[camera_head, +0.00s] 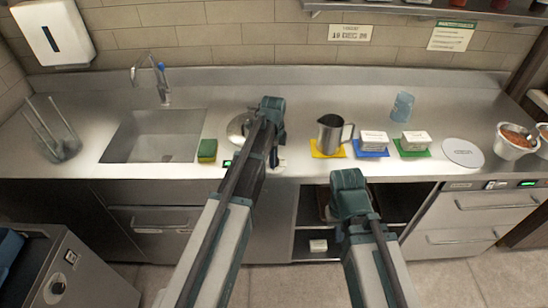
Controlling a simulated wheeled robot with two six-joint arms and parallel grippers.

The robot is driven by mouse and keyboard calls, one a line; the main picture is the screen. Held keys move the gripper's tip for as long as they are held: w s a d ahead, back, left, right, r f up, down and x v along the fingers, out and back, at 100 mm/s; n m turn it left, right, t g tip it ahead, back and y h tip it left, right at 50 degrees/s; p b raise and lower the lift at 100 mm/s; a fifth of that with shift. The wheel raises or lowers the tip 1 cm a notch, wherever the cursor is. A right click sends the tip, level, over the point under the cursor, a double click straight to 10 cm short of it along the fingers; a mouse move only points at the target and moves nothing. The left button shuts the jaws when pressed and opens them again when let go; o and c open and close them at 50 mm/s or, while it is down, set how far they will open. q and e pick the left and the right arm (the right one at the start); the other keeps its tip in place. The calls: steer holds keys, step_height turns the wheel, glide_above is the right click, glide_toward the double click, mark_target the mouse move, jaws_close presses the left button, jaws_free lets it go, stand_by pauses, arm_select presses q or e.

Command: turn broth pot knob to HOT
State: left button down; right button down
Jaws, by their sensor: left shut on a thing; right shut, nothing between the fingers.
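A round metal pot (238,126), which looks like the broth pot, is set in the counter left of centre, partly hidden by my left arm. A small lit green display (227,163) shows on the counter's front edge below it. My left gripper (274,160) reaches down at that front edge, just right of the display. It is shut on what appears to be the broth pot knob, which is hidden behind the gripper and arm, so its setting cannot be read. My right gripper (350,208) is shut and empty, in front of the counter and over the open shelf.
A metal pitcher (331,134) stands on a yellow mat, with white blocks on blue and green mats beside it. A green-yellow sponge (207,150) lies by the sink (152,137). A white disc (462,153) and food-filled pots (513,142) are at the right.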

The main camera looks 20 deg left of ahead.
arm_select(q)
steer(key=shift+c, duration=1.9)
jaws_free()
steer(key=shift+r, duration=0.15)
step_height(320, 180, up, 14)
steer(key=p, duration=1.4)
steer(key=shift+s+f, duration=0.2)
steer(key=shift+s, duration=0.2)
steer(key=shift+f, duration=0.1)
